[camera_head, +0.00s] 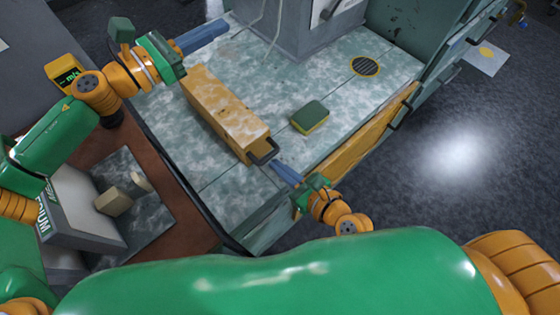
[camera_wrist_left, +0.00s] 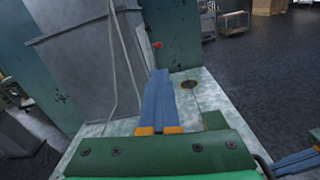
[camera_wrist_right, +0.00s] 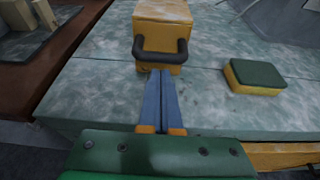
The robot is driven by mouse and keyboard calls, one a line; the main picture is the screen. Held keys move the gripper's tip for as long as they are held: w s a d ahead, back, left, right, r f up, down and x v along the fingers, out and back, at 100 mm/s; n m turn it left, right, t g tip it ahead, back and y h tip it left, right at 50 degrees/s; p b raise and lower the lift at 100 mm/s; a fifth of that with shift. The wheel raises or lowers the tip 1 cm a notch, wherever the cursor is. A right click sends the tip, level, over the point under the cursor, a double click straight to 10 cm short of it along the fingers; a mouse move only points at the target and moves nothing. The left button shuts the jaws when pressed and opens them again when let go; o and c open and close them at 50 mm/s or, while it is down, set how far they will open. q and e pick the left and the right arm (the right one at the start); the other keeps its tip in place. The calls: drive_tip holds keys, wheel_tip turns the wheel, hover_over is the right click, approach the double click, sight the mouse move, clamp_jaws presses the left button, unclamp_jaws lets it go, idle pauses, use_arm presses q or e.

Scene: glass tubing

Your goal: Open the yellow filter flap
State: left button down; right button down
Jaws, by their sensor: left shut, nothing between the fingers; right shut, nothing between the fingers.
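The yellow filter box (camera_head: 215,103) lies long on the worn pale-green bench top, with a dark handle (camera_head: 264,152) on its near end. In the right wrist view the yellow end face (camera_wrist_right: 163,25) and its dark handle (camera_wrist_right: 148,55) show straight ahead; the flap looks shut, though its edges are unclear. My right gripper (camera_head: 277,167) is shut and empty, its blue fingertips just short of the handle; I cannot tell whether they touch it. My left gripper (camera_head: 224,27) is shut and empty, beyond the box's far end and apart from it.
A green-and-yellow sponge (camera_head: 310,117) lies right of the box. A round drain grate (camera_head: 366,66) is set in the bench top farther right. A grey cabinet (camera_head: 310,25) stands at the back. A brown table (camera_head: 150,222) is at the left. Bench top beside the sponge is clear.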

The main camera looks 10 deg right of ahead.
drive_tip(key=shift+w+a+r, duration=0.1)
drive_tip(key=shift+w+r, duration=0.1)
drive_tip(key=shift+r, duration=0.95)
use_arm(q)
drive_tip(key=c, duration=0.8)
unclamp_jaws()
drive_tip(key=shift+c, duration=0.2)
